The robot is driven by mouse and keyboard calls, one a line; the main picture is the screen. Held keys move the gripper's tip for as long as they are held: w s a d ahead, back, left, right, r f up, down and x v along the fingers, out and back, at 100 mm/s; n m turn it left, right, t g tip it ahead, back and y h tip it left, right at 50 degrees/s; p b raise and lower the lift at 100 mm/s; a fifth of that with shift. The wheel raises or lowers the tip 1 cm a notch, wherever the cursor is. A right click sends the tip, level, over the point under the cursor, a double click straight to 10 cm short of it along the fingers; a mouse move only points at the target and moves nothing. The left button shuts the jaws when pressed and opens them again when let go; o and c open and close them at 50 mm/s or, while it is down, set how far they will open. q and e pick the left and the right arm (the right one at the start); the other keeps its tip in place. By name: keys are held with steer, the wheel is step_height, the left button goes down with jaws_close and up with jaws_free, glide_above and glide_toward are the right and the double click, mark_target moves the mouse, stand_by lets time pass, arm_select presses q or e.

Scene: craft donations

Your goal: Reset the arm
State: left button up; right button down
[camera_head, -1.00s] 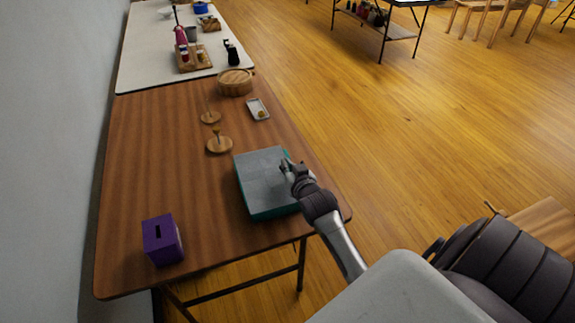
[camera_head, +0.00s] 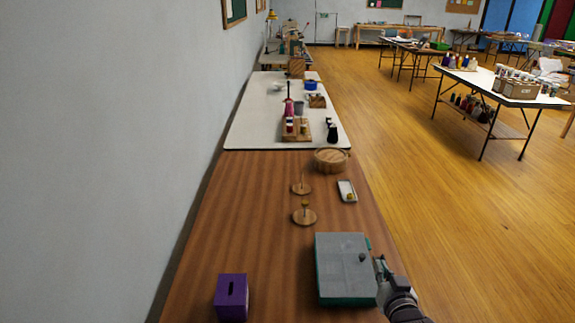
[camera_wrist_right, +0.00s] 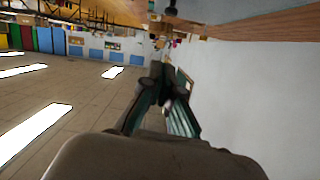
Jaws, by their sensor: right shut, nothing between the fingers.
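My right gripper (camera_head: 381,270) is at the right edge of the teal box with a grey lid (camera_head: 343,262) in the head view. Its fingers are shut with nothing between them. I cannot tell whether it touches the box. In the right wrist view the fingers (camera_wrist_right: 163,88) come together, with the room showing tilted behind them. My left gripper is not in view.
A purple slotted box (camera_head: 231,298) stands at the front left of the brown table (camera_head: 240,215). Wooden stands (camera_head: 304,217), a small tray (camera_head: 347,192) and a round wooden box (camera_head: 331,161) stand farther back. A white table (camera_head: 255,120) adjoins it. Open floor (camera_head: 440,210) lies right.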

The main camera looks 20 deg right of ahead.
steer(key=s+a+f+n+g+y, duration=0.1)
steer(key=s+a+f+n+g, duration=0.15)
steer(key=s+a+g, duration=0.35)
steer(key=s+a+f+n+g+y, duration=0.1)
steer(key=s+a+f+n+y, duration=0.15)
steer(key=s+a, duration=0.45)
steer(key=s+a+f+n+g+y, duration=0.1)
steer(key=s+a+f+n+g, duration=0.2)
steer(key=s, duration=0.6)
step_height(320, 180, down, 24)
steer(key=s+m+g, duration=0.1)
steer(key=g, duration=0.1)
steer(key=s+d+f+g, duration=0.1)
steer(key=s+d+f, duration=0.1)
steer(key=s+f, duration=1.5)
steer(key=shift+s+d+f, duration=0.25)
steer(key=shift+f, duration=0.25)
